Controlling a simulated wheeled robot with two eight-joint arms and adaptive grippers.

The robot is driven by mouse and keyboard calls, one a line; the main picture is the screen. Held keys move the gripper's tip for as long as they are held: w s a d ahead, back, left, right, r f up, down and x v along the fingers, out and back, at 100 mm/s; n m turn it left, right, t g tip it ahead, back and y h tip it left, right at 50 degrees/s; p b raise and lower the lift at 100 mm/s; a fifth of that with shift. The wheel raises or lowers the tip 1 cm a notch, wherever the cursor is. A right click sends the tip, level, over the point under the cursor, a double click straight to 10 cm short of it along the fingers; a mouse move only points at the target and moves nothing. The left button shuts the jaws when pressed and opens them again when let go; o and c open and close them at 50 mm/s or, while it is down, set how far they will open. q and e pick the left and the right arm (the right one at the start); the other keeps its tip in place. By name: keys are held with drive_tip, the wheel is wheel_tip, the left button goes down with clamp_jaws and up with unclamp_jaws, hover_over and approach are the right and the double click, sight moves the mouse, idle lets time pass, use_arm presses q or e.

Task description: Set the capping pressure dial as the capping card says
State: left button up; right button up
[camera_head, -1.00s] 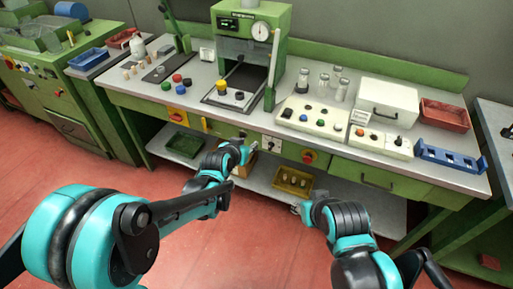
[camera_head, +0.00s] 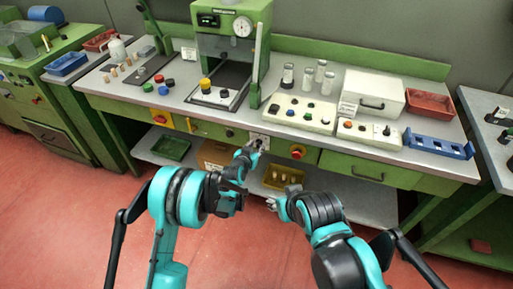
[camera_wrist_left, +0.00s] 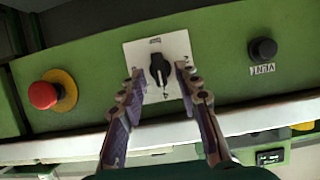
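A black dial (camera_wrist_left: 160,68) on a square white plate (camera_wrist_left: 178,45) is on the green bench front in the left wrist view. The plate (camera_head: 259,137) is partly covered by my gripper in the head view. My left gripper (camera_wrist_left: 159,71) is open, with one fingertip on each side of the dial; I cannot tell if they touch it. It also shows in the head view (camera_head: 254,147). My right gripper (camera_head: 272,203) is low in front of the bench; its opening is unclear. A small white card (camera_head: 188,54) stands left of the green press (camera_head: 210,44); its writing is unreadable.
A red stop button on yellow (camera_wrist_left: 45,95) and a black knob (camera_wrist_left: 263,50) flank the plate. A yellow tray (camera_head: 284,178) and a cardboard box (camera_head: 214,156) sit on the lower shelf. The bench top holds control boxes, jars and a blue rack (camera_head: 438,146).

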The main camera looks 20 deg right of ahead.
use_arm(q)
drive_tip(key=shift+x, duration=0.8)
clamp_jaws()
drive_tip(key=m+y, duration=0.1)
drive_tip(key=m+t, duration=0.1)
drive_tip(key=m, duration=0.1)
drive_tip(key=shift+s+d+y, duration=0.2)
drive_tip(key=shift+y, duration=0.2)
drive_tip(key=m+t+y, duration=0.1)
drive_tip(key=m+t, duration=0.1)
drive_tip(key=m, duration=0.1)
drive_tip(key=shift+d+f+m, duration=0.1)
drive_tip(key=shift+f+m, duration=0.05)
drive_tip(key=shift+m, duration=0.25)
drive_tip(key=shift+y, duration=0.3)
